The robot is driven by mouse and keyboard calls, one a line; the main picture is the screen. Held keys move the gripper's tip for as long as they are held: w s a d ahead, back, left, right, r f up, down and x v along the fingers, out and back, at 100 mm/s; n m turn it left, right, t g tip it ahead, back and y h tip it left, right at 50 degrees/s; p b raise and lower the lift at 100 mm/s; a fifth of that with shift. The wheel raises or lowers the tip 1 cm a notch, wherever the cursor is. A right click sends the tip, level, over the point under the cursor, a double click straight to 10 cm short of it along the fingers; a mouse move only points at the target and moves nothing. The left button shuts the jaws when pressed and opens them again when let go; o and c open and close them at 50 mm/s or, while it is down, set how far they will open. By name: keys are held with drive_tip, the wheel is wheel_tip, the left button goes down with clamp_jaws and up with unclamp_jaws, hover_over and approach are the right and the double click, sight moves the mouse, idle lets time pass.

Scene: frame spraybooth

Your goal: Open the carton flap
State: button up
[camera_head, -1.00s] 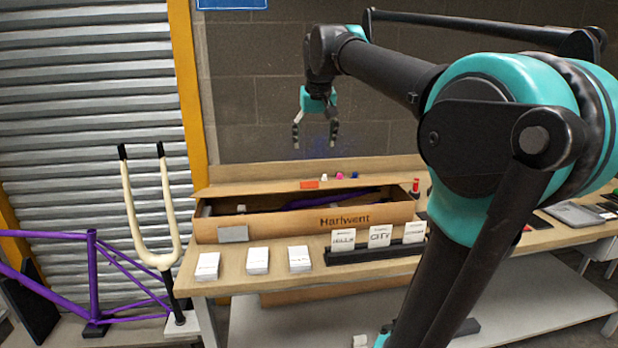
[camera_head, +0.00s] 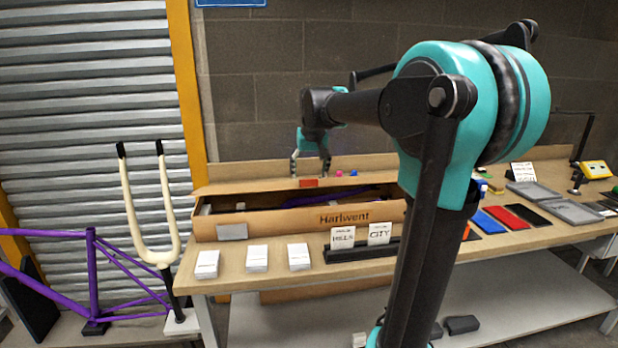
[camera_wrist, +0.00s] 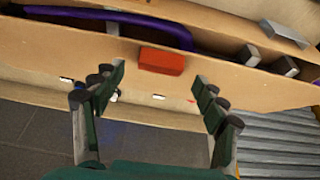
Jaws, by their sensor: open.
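The long brown carton (camera_head: 290,222) marked "Harlwent" lies on the bench. Its flap (camera_head: 240,187) stands partly raised along the back, leaving a slot in which a purple frame part (camera_head: 340,199) shows. A red tab (camera_head: 308,183) sits on the flap's edge. My gripper (camera_head: 310,174) is open and empty, pointing down just above the tab. In the wrist view the red tab (camera_wrist: 162,61) lies between and slightly beyond the fingertips (camera_wrist: 160,78), with a gap on both sides. The flap (camera_wrist: 70,50) also shows there, with the purple part (camera_wrist: 120,16) past it.
White card stacks (camera_head: 257,258) and a black holder (camera_head: 345,252) with "HILLS" and "CITY" cards stand in front of the carton. A cream fork (camera_head: 150,215) and purple bike frame (camera_head: 92,275) stand at left. Grey trays (camera_head: 570,209) lie at right.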

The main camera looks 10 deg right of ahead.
drive_tip(key=shift+x, duration=1.3)
drive_tip(key=shift+c, duration=0.3)
clamp_jaws()
drive_tip(key=shift+w+r, duration=0.15)
drive_tip(key=shift+r, duration=0.15)
